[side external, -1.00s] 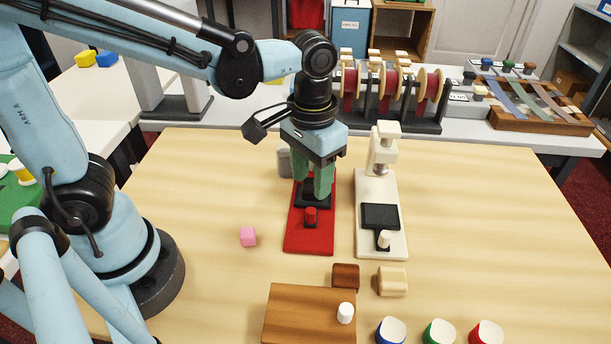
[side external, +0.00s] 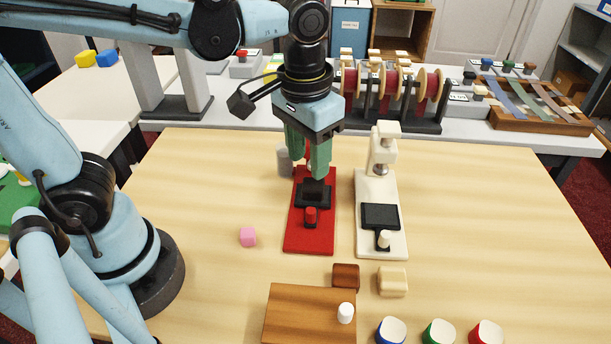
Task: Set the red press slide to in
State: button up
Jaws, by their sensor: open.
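The red press (side external: 310,239) stands upright on the table, left of a cream press. A dark block-like piece sits on the slide. My gripper (side external: 308,172) is open, its green fingers pointing down above the rear part of the red press. The fingers hide most of the red press's upright column. No object shows between the fingers.
The cream press (side external: 366,243) stands close on the right, its black slide (side external: 380,216) forward. Brown (side external: 345,276) and cream (side external: 392,281) blocks and a wooden box (side external: 300,312) stand in front. The table's right side is clear.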

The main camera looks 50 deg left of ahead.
aim_at(310, 210)
jog(key=shift+s+f+t, duration=0.6)
jog(key=shift+s+t, duration=1.4)
jog(key=shift+s, duration=0.25)
jog(key=shift+x, duration=5.95)
grip_shut()
